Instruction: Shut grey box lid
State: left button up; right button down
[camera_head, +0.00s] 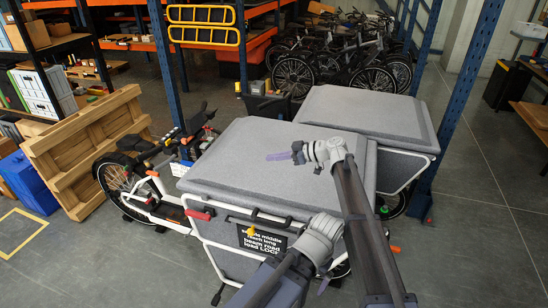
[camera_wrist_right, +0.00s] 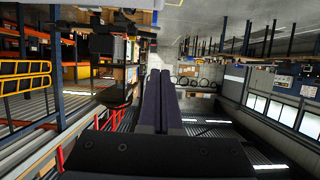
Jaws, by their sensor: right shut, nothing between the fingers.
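The nearer grey box (camera_head: 225,231) sits on a white-framed cargo bike in the middle of the head view. Its grey lid (camera_head: 235,165) lies over the box top and looks down, with no clear gap at the front edge. My right gripper (camera_head: 278,156) is over the lid, its purple fingers together and empty, pointing left; I cannot tell whether it touches. The fingers also show side by side in the right wrist view (camera_wrist_right: 160,100). My left gripper (camera_head: 323,284) is low at the box's front right, mostly hidden behind its own wrist.
A second cargo bike with a grey lidded box (camera_head: 365,112) stands close behind. A blue rack post (camera_head: 455,105) rises at the right. A wooden pallet (camera_head: 88,150) leans at the left. Bicycles (camera_head: 325,65) stand at the back. The floor at the right is clear.

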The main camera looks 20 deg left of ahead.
jog(key=d+r+p, duration=0.5)
jog(key=d+r, duration=0.1)
jog(key=shift+d+r, duration=0.15)
jog(key=shift+s+d, duration=0.1)
jog(key=s+d+f+m+h, duration=0.55)
jog(key=s+d, duration=0.35)
jog(key=d, duration=0.3)
jog(key=s+d+f+m+h, duration=0.4)
jog(key=s+d+m, duration=0.4)
jog(key=d, duration=0.4)
jog(key=s+d+f+m+h, duration=0.45)
jog(key=s+d, duration=0.55)
jog(key=d, duration=0.3)
jog(key=s+a+f+n+b, duration=0.2)
jog(key=a+f+b, duration=0.3)
jog(key=f+b, duration=0.3)
jog(key=s+a+f+n+h+b, duration=0.1)
jog(key=s+a+f+b, duration=0.2)
jog(key=a+f+b, duration=0.3)
notch_tip(320, 180, down, 3)
jog(key=b, duration=0.3)
jog(key=shift+s+a+n, duration=0.15)
jog(key=shift+a+n, duration=0.15)
jog(key=shift+n, duration=0.1)
